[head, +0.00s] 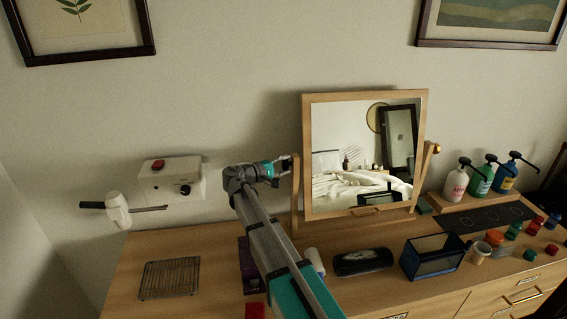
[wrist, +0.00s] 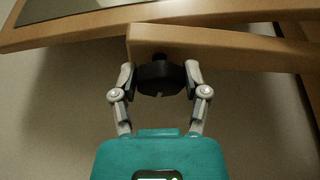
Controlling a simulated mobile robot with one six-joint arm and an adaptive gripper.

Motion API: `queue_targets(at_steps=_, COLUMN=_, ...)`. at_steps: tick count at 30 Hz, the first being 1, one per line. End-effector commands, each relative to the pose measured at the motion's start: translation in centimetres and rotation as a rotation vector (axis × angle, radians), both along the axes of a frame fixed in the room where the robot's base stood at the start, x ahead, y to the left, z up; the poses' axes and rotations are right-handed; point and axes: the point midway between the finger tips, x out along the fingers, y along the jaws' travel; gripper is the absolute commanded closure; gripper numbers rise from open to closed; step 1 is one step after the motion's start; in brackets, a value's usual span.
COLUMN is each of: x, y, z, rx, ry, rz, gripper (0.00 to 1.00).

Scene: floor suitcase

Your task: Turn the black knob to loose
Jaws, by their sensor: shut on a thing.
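The black knob (wrist: 155,88) is on the wooden post (wrist: 230,48) at the side of the tilting mirror (head: 340,111). My gripper (wrist: 161,77) has one finger on each side of the knob and is shut on it. A short pale mark shows on the knob's face. In the head view my gripper (head: 284,167) is at the mirror's left post (head: 294,205), and the knob is hard to make out there. The mirror's wooden frame (wrist: 90,28) is beside the post, tilted in the wrist view.
A dark glasses case (head: 362,262), a blue mesh holder (head: 430,262) and a wire rack (head: 169,279) lie on the dresser. Pump bottles (head: 482,187) stand at right. A white wall box (head: 172,180) is left of my gripper.

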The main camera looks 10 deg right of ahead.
Motion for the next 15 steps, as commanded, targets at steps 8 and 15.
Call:
queue_targets(at_steps=8, x=0.07, y=-0.03, z=0.05, rx=-0.002, ry=0.035, rz=0.0, gripper=0.89)
queue_targets(at_steps=15, x=0.05, y=-0.03, z=0.02, rx=-0.001, ry=0.034, rz=-0.001, gripper=0.89)
